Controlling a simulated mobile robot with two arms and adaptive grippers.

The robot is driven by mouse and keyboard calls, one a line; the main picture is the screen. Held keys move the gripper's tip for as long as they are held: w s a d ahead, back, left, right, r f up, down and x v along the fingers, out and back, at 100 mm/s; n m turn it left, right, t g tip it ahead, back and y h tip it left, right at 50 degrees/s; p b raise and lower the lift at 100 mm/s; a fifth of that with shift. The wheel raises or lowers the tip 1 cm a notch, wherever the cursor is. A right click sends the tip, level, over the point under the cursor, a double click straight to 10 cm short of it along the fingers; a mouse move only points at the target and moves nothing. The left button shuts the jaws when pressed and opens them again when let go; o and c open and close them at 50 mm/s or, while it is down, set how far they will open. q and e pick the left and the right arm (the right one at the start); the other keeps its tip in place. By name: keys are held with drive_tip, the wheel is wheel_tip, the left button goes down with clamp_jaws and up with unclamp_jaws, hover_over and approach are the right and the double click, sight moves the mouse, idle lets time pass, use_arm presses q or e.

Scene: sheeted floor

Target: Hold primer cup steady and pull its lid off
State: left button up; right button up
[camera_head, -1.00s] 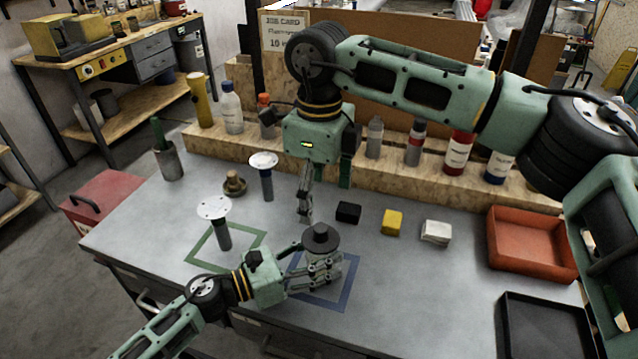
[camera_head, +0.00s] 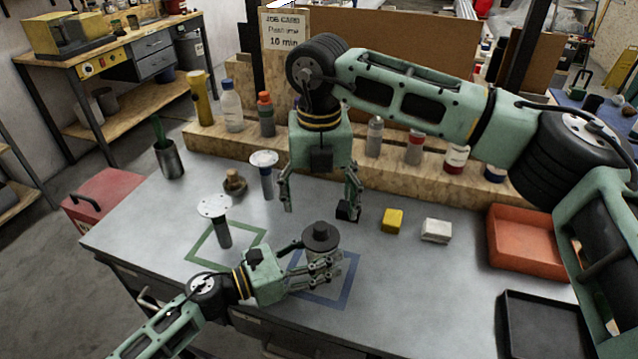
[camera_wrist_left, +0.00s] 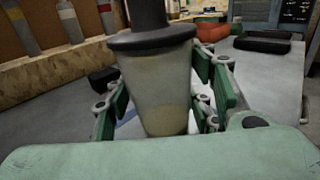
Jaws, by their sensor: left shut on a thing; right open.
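The primer cup (camera_head: 314,258) stands upright inside the blue outlined square (camera_head: 342,290) on the bench. In the left wrist view the cup (camera_wrist_left: 158,85) is translucent, with a pale layer at its bottom. Its dark lid (camera_head: 320,237) with a raised knob sits on top; it also shows in the left wrist view (camera_wrist_left: 150,38). My left gripper (camera_head: 325,270) is shut around the cup's side, below the lid. My right gripper (camera_head: 320,205) is open and empty, fingers pointing down, above and behind the lid and apart from it.
A green outlined square (camera_head: 226,243) holds a white-topped post (camera_head: 213,208). Black, yellow (camera_head: 392,220) and white (camera_head: 436,230) blocks lie behind the cup. A red tray (camera_head: 530,245) and black tray (camera_head: 545,325) are at right. Bottles line a wooden rack at the back.

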sight(319, 226)
wheel_tip(319, 226, down, 8)
drive_tip(key=shift+f, duration=0.1)
drive_tip(key=shift+c, duration=0.7)
use_arm(q)
drive_tip(key=shift+f, duration=0.1)
use_arm(e)
drive_tip(key=c, duration=1.2)
drive_tip(key=shift+r, duration=0.25)
drive_tip(key=shift+r, duration=0.9)
drive_tip(key=shift+r, duration=2)
use_arm(q)
drive_tip(key=o, duration=1.8)
drive_tip(key=shift+c, duration=0.2)
use_arm(e)
drive_tip(key=shift+w, duration=0.1)
